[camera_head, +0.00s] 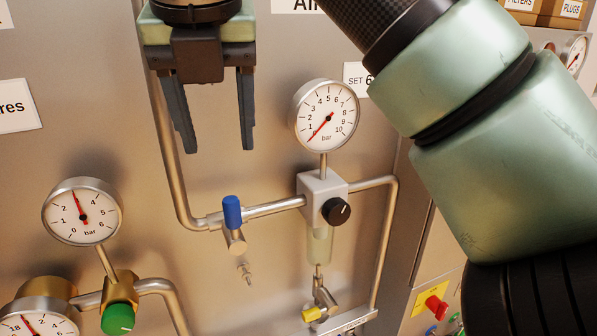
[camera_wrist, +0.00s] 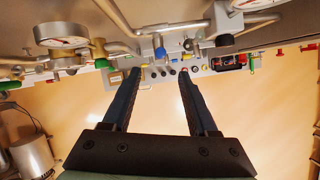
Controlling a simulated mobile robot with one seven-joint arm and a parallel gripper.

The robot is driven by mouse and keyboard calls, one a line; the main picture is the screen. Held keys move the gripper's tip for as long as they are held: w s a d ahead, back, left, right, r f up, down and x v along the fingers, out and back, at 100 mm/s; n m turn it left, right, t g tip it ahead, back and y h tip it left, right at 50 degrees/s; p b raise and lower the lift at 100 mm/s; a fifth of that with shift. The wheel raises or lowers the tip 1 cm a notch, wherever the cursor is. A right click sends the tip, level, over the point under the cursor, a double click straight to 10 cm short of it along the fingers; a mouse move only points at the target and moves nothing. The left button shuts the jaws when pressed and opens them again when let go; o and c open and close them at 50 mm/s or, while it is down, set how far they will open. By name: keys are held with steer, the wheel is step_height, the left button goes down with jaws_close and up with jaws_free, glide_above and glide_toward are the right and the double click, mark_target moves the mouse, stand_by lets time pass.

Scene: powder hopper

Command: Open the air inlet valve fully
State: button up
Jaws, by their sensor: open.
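A valve with a blue handle (camera_head: 232,212) sits on the horizontal metal pipe (camera_head: 275,208) left of the regulator; I take it for the air inlet valve. The handle stands upright, across the pipe. In the wrist view a blue handle (camera_wrist: 160,52) shows just beyond and between the fingertips. My gripper (camera_head: 217,150) hangs above the valve, fingers pointing down, open and empty. It is apart from the handle. It also shows open in the wrist view (camera_wrist: 156,72).
Right of the valve is a grey regulator (camera_head: 320,190) with a black knob (camera_head: 336,211) and a gauge (camera_head: 326,115) reading near zero. A vertical pipe (camera_head: 168,150) runs close left of my gripper. Lower left stand another gauge (camera_head: 82,211) and a green knob (camera_head: 118,318).

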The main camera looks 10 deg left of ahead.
mark_target(230, 200)
steer(key=p+x, duration=0.1)
steer(key=x, duration=1.1)
steer(key=shift+d+f+p, duration=0.1)
steer(key=shift+f+p, duration=0.25)
steer(key=shift+f, duration=0.05)
steer(key=shift+c, duration=0.2)
jaws_close()
stand_by(0.7)
